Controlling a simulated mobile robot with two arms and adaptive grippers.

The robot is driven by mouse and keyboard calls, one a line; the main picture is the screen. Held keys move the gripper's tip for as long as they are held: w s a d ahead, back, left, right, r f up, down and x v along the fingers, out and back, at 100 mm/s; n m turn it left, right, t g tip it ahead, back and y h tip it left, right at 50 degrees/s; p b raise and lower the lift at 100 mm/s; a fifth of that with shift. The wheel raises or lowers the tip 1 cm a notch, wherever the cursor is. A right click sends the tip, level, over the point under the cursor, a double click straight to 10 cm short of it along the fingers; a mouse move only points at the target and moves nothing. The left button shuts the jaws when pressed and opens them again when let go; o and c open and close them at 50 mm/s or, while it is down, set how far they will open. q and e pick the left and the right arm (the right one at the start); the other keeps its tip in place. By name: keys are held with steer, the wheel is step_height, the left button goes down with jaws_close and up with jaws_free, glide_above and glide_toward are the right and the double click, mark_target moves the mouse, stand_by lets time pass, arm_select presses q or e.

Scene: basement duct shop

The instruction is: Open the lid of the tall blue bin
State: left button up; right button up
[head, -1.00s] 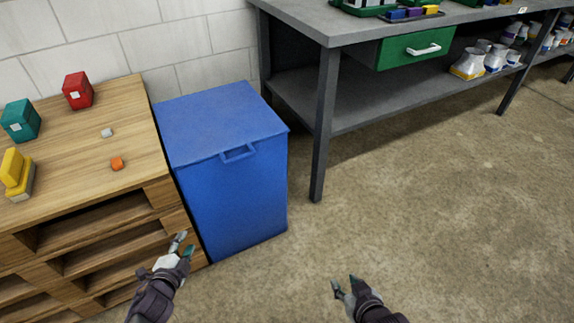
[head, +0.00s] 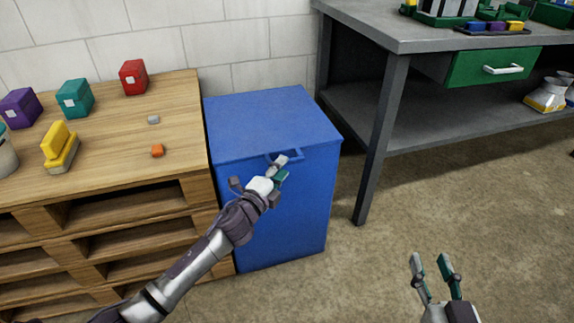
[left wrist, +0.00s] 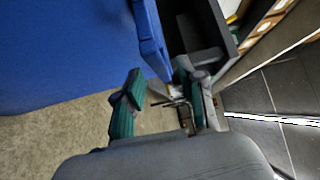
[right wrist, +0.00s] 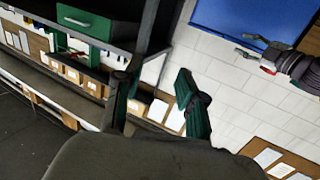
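The tall blue bin (head: 285,215) stands on the floor between the wooden pallet stack and the workbench. Its lid (head: 265,120) lies flat and closed, with a blue loop handle (head: 298,155) at the front edge. My left gripper (head: 284,166) is at the handle in the head view and covers part of it. In the left wrist view my left gripper (left wrist: 160,95) is open, with a blue bar (left wrist: 150,40) just ahead of its fingertips; I cannot tell whether they touch. My right gripper (head: 432,260) is open and empty over the floor, right of the bin; it also shows in the right wrist view (right wrist: 155,90).
The pallet stack (head: 100,170) on the left carries coloured boxes and small blocks. A grey workbench (head: 405,30) with a green drawer (head: 495,67) stands to the right, its leg (head: 380,140) close to the bin. The floor in front is clear.

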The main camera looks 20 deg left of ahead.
arm_select(q)
steer(key=shift+w+d, duration=0.2)
steer(key=shift+w, duration=0.65)
steer(key=shift+w+d, duration=0.15)
steer(key=shift+w, duration=0.7)
arm_select(e)
steer(key=shift+a+r+t+y, duration=0.15)
steer(key=shift+r+t+y, duration=0.1)
steer(key=shift+r+t, duration=0.45)
steer(key=shift+a+r+t+y, duration=0.15)
steer(key=shift+r+t+y, duration=0.2)
steer(key=shift+r, duration=0.6)
arm_select(q)
jaws_close()
